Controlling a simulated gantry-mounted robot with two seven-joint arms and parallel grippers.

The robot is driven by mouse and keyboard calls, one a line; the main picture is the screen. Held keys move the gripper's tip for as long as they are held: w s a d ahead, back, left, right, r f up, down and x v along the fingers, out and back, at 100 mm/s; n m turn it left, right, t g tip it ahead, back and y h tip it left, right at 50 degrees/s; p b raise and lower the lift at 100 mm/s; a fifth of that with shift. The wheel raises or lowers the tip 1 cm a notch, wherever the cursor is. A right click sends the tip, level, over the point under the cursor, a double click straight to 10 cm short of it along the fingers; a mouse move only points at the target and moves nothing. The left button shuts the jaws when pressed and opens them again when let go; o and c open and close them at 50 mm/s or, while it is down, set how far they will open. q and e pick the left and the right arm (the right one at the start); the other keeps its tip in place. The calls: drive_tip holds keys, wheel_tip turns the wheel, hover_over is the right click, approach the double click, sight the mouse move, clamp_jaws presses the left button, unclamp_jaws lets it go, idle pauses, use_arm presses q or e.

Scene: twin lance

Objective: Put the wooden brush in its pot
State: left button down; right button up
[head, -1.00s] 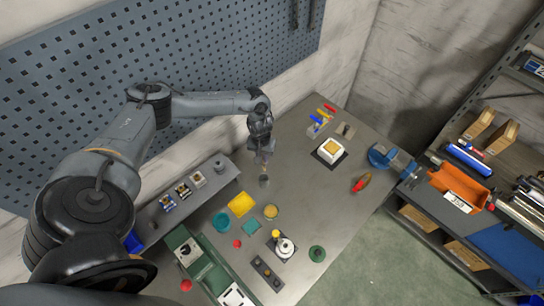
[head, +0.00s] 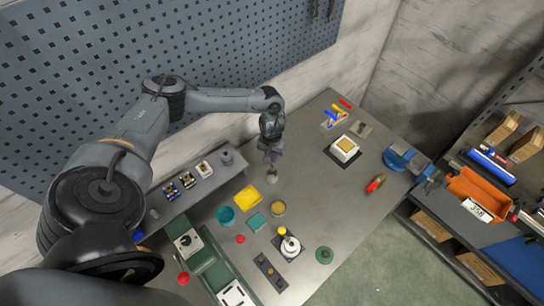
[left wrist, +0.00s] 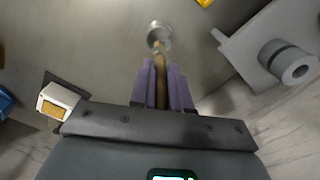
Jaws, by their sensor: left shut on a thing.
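The wooden brush (left wrist: 160,66) is a brown stick held between the purple fingers of my left gripper (head: 270,154). In the left wrist view it runs forward from the fingers to a small round grey metal pot (left wrist: 158,27). Its far end overlaps the pot's mouth; I cannot tell how deep inside it is. In the head view the pot (head: 272,174) shows only as a small blurred shape just below the gripper, on the grey bench. My right gripper is out of view.
A grey shelf (head: 215,180) with small parts stands left of the gripper. A white block (head: 345,148) sits to the right. The bench between is mostly clear.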

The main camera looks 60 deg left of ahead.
use_arm(q)
drive_tip(key=shift+f+b, duration=0.3)
drive_tip(key=shift+f, duration=0.2)
drive_tip(key=shift+f+b, duration=0.6)
drive_tip(key=shift+f, duration=1.5)
drive_tip(key=c, duration=1)
unclamp_jaws()
